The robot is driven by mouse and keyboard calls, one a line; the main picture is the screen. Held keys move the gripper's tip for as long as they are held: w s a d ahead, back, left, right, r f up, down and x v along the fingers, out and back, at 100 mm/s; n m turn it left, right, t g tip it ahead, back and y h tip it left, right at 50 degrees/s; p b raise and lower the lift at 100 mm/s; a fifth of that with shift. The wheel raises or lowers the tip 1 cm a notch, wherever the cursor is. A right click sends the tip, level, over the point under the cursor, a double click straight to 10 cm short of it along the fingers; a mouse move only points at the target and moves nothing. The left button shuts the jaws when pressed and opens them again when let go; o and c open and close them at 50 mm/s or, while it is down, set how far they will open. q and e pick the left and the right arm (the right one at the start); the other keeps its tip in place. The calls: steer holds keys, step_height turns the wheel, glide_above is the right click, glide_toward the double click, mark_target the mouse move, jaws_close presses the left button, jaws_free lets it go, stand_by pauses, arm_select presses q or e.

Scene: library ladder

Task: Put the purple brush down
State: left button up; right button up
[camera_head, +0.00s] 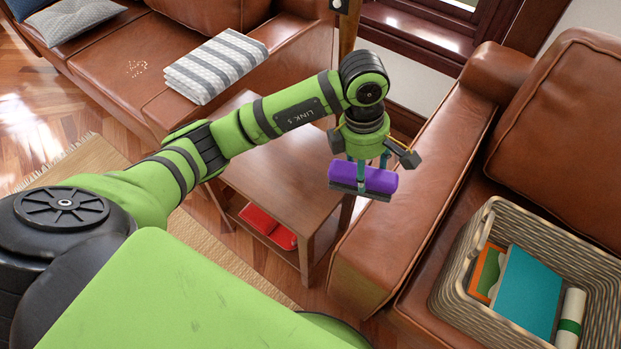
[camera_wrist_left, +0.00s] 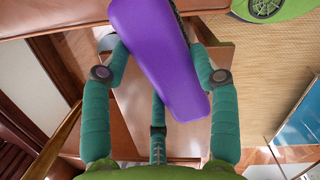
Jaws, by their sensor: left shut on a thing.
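The purple brush (camera_head: 362,178) has a purple block back and a dark bristle side facing down in the head view. My left gripper (camera_head: 366,170) is shut on it and holds it near the right side of the wooden side table (camera_head: 270,170). In the left wrist view the brush (camera_wrist_left: 165,60) lies between the teal fingers of my left gripper (camera_wrist_left: 160,75) and hides part of the table below. I cannot tell the exact gap between brush and table top. My right gripper is not in view.
A brown leather sofa (camera_head: 425,180) with a woven basket (camera_head: 455,285) of books is at the right. Another sofa (camera_head: 120,60) holds a folded striped blanket (camera_head: 215,65). Red items (camera_head: 265,225) lie on the table's lower shelf. The visible table top left of the brush is bare.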

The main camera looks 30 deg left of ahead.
arm_select(q)
steer(key=a+f, duration=0.2)
steer(key=a, duration=0.1)
steer(key=a+f, duration=0.2)
steer(key=a, duration=0.2)
steer(key=a+f, duration=0.3)
steer(key=a, duration=0.1)
steer(key=shift+w+a+p, duration=0.2)
steer(key=shift+w+p, duration=0.1)
steer(key=shift+a+f, duration=0.15)
steer(key=shift+f, duration=1.9)
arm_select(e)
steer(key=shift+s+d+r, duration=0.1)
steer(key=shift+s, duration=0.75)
arm_select(q)
steer(key=shift+f, duration=0.1)
steer(key=o, duration=1.2)
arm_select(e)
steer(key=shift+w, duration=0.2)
arm_select(q)
steer(key=shift+r, duration=0.35)
step_height(320, 180, up, 12)
steer(key=a, duration=0.1)
steer(key=shift+s+a+f, duration=0.2)
steer(key=shift+a+f, duration=0.05)
steer(key=shift+a, duration=0.1)
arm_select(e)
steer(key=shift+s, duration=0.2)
